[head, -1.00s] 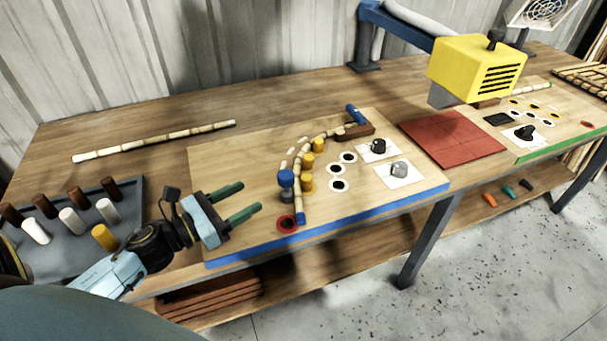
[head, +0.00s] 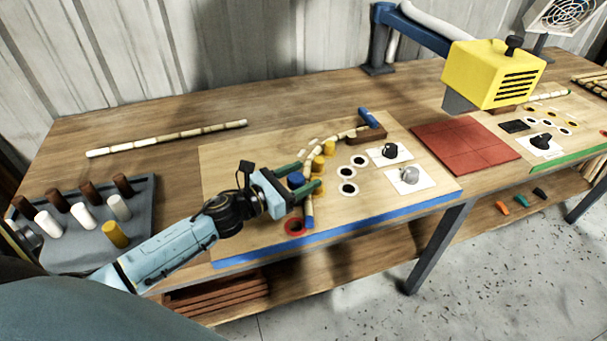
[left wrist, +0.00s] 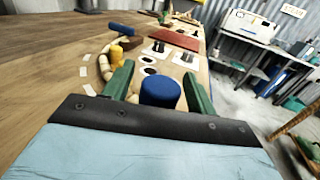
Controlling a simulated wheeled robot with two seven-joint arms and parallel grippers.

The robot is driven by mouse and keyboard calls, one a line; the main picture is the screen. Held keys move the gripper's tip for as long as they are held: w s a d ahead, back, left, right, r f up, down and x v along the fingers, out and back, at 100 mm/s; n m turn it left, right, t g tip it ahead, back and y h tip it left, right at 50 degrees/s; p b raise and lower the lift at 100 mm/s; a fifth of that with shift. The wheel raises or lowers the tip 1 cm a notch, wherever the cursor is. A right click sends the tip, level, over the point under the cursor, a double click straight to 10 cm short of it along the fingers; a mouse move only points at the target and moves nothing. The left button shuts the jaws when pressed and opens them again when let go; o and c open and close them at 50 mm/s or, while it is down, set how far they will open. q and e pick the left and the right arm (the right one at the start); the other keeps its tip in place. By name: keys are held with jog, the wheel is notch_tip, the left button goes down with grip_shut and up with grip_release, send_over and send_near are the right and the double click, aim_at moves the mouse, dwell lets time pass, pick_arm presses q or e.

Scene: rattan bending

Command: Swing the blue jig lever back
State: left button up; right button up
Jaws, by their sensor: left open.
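The blue-edged jig board (head: 240,225) lies on the workbench. A blue round knob (head: 295,181) stands near its front left; it also shows in the left wrist view (left wrist: 160,92). My left gripper (head: 309,176) is open, its two green fingers on either side of the blue knob; contact cannot be told. A blue cylinder (head: 368,118) lies at the far end by a brown block (head: 371,134). My right gripper is out of view.
A straight rattan pole (head: 165,138) lies at the back left. A grey tray (head: 75,258) holds several coloured pegs at the left. Black and grey dials (head: 409,175), a red mat (head: 463,147) and a yellow machine head (head: 490,72) are to the right.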

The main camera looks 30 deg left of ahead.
pick_arm(q)
jog(key=shift+w+d, duration=0.15)
jog(key=shift+w, duration=0.25)
grip_shut()
